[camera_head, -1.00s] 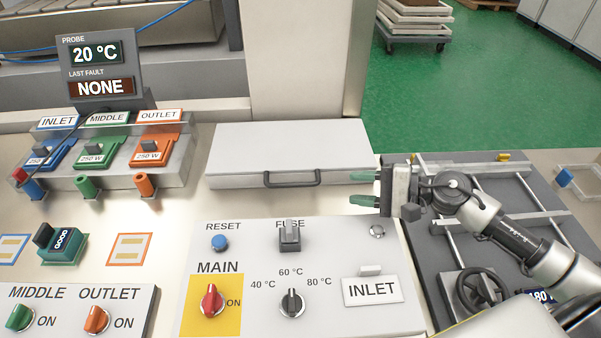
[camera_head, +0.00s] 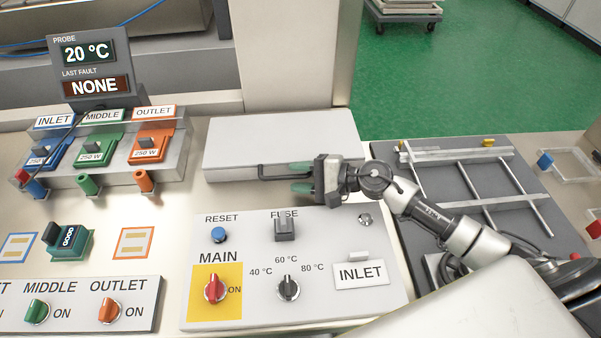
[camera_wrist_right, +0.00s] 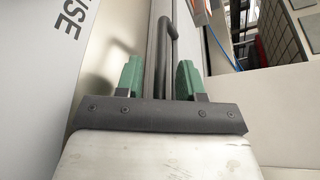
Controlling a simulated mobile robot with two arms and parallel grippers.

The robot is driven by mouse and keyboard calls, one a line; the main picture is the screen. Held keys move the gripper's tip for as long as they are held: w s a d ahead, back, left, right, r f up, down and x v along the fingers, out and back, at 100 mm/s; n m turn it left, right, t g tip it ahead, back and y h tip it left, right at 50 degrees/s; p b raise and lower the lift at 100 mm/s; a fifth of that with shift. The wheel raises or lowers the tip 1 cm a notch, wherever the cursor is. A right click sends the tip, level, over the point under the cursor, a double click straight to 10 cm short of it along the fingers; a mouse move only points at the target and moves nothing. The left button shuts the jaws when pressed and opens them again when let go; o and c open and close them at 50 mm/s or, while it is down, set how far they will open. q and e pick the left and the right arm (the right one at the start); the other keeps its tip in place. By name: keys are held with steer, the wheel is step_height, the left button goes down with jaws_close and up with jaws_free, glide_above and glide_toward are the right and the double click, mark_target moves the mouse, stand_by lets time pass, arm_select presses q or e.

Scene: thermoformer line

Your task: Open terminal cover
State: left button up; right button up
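The terminal cover (camera_head: 282,140) is a flat white box lid lying shut behind the control panel. A dark bar handle (camera_head: 262,175) is on its front face; the right part of the handle is hidden by my right gripper. My right gripper (camera_head: 298,177) reaches in from the right, its green fingers at the handle. In the right wrist view the open fingers (camera_wrist_right: 158,78) stand on either side of the handle (camera_wrist_right: 172,40), with gaps visible. My left gripper is not in view.
The control panel (camera_head: 325,236), with knobs, a fuse and a reset button, lies just in front of the cover. Colored terminal modules (camera_head: 95,150) stand left. A dark bed with a metal frame (camera_head: 470,170) is at the right.

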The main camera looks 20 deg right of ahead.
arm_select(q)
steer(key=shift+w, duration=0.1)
arm_select(e)
steer(key=shift+c, duration=0.3)
steer(key=shift+f, duration=0.1)
jaws_close()
